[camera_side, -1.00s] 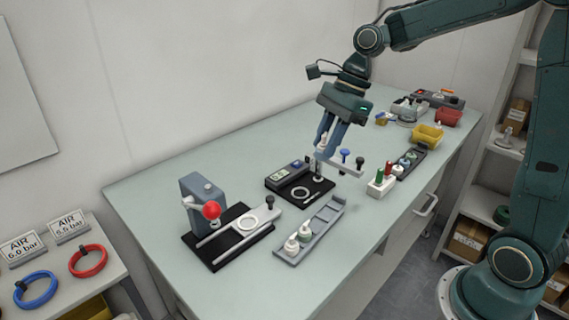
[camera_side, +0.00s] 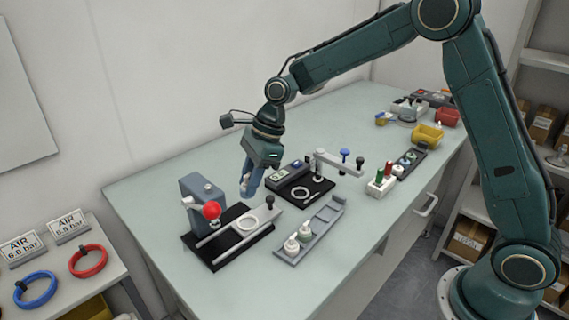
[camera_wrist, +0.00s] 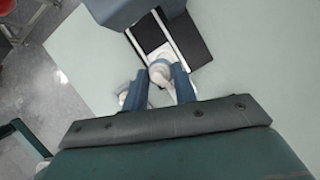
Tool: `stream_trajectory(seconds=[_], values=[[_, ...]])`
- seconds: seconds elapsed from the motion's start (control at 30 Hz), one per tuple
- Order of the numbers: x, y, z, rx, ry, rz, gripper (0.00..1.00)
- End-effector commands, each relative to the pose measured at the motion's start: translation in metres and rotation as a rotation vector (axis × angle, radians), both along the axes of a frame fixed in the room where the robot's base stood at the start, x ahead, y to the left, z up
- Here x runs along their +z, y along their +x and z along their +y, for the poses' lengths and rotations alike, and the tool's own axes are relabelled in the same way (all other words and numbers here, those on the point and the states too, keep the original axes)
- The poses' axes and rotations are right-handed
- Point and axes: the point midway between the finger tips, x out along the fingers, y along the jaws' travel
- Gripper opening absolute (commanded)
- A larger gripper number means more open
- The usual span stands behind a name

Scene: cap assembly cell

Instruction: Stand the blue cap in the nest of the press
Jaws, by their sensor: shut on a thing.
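The press has a grey column (camera_side: 196,190), a red ball knob (camera_side: 211,210) and a black base (camera_side: 222,252). Its pale slide carries a ring-shaped nest (camera_side: 247,224), which looks empty. My gripper (camera_side: 247,193) is above the table, behind the nest and right of the column.
Right of the press is a black-based station (camera_side: 310,195) with a pale lever arm (camera_side: 338,163). A grey tray (camera_side: 318,222) holds white bottle-like pieces at its near end. A white block (camera_side: 381,184) with red and green pegs stands farther right. The table's near-left area is clear.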

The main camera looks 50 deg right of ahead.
Motion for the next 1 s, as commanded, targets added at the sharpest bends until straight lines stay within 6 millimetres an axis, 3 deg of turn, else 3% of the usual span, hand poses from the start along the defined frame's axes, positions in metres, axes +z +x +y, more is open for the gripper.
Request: stream_trajectory(seconds=[0.57, 1.0], values=[[-0.012, 0.003, 0.006, 0.001, 0.0, 0.001, 0.18], [-0.045, 0.002, 0.006, 0.001, 0.0, 0.002, 0.18]])
